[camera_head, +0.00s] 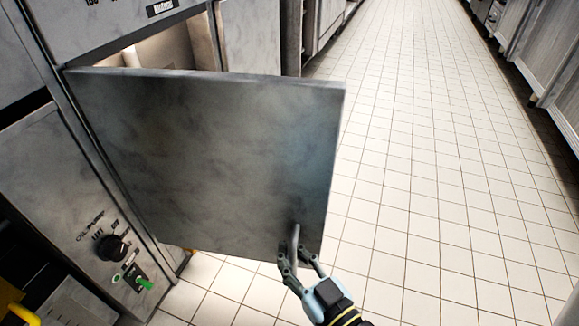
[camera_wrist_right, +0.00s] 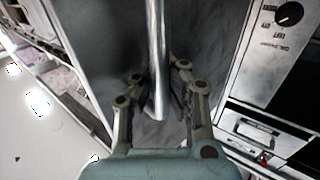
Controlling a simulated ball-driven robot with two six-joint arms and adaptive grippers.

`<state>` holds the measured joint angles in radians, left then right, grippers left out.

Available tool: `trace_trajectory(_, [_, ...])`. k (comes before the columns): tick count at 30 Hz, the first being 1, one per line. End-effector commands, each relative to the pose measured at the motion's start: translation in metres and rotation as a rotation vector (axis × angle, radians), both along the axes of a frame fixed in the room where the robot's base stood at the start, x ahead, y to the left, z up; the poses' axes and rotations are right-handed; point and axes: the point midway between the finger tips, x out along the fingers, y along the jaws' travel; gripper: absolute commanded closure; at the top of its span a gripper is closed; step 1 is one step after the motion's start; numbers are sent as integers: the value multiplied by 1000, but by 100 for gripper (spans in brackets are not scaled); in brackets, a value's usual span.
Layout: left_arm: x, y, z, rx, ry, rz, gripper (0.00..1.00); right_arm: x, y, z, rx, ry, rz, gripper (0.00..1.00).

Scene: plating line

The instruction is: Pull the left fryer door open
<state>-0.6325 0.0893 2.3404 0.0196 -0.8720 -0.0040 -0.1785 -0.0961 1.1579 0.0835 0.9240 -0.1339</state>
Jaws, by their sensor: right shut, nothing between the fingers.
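The fryer door (camera_head: 205,150) is a grey metal panel in the head view. It stands swung well out from the cabinet on its left edge, with the lit inside (camera_head: 165,52) showing above and behind it. Its bar handle (camera_head: 294,238) is near the lower right corner, and it shows upright in the right wrist view (camera_wrist_right: 157,60). My right gripper (camera_head: 297,252) is at the handle's lower end. It is shut with nothing held, and the handle lines up with its fingers in the wrist view. My left gripper is not in view.
The cabinet front (camera_head: 60,170) at left carries a black knob (camera_head: 110,247) and a green switch (camera_head: 144,283). A white tiled floor (camera_head: 430,170) lies clear to the right of the door. Metal counters (camera_head: 545,60) line the far right.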

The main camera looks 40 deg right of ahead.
Motion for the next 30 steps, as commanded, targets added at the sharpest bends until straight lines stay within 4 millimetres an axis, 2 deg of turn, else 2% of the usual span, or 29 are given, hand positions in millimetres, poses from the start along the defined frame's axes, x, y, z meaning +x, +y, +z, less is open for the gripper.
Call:
trace_trajectory(1, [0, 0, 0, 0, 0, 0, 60, -9, -4, -3, -3, 7, -5, 96])
trace_trajectory(9, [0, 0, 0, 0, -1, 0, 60, -7, -2, -3, -1, 7, -4, 61])
trace_trajectory(20, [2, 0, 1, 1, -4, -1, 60, -5, -1, 2, 1, 5, -3, 61])
trace_trajectory(26, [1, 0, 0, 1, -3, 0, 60, -6, -2, 27, 1, 4, -5, 61])
trace_trajectory(30, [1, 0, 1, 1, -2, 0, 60, -6, -2, 56, -1, -4, -6, 61])
